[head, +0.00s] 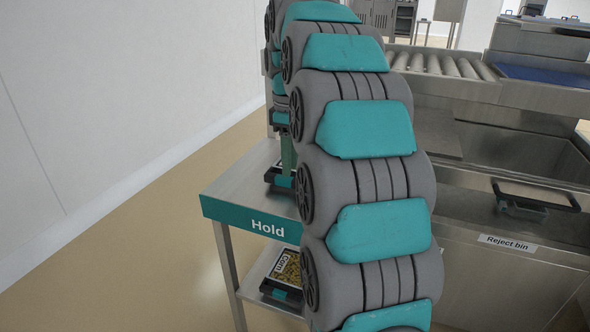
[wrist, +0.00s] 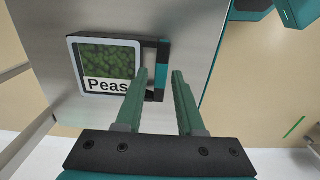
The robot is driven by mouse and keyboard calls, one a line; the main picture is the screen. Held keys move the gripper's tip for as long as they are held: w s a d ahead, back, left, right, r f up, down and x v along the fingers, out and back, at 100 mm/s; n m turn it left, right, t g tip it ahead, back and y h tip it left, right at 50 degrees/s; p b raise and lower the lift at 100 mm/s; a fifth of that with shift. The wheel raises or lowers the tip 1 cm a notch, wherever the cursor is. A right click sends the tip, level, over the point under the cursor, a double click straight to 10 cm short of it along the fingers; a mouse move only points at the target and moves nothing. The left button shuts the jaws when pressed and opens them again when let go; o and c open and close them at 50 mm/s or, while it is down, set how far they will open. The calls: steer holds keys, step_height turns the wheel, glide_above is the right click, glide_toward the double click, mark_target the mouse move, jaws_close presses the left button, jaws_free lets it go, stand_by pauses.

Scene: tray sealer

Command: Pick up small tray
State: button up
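A small dark tray labelled "Peas" (wrist: 107,86) lies on the steel top of the Hold table, with green peas under its film. Its right end has a black handle with a teal grip (wrist: 162,78). My gripper (wrist: 162,72) is open, its two green fingers apart on either side of that grip in the wrist view. I cannot tell whether the fingers touch it. In the head view my arm hides most of this tray; a dark and teal edge (head: 283,181) shows beneath a green finger.
The Hold table (head: 222,186) stands beside a white wall. A tray labelled "Corn" (head: 286,268) sits on its lower shelf. At right is the reject bin (head: 508,246), with a black-handled item (head: 534,196) inside. A roller conveyor (head: 440,66) is behind.

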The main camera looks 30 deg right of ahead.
mark_target(290, 178)
steer(key=shift+s+f+p, duration=0.15)
steer(key=shift+f+p, duration=0.15)
steer(key=shift+f, duration=2.25)
jaws_close()
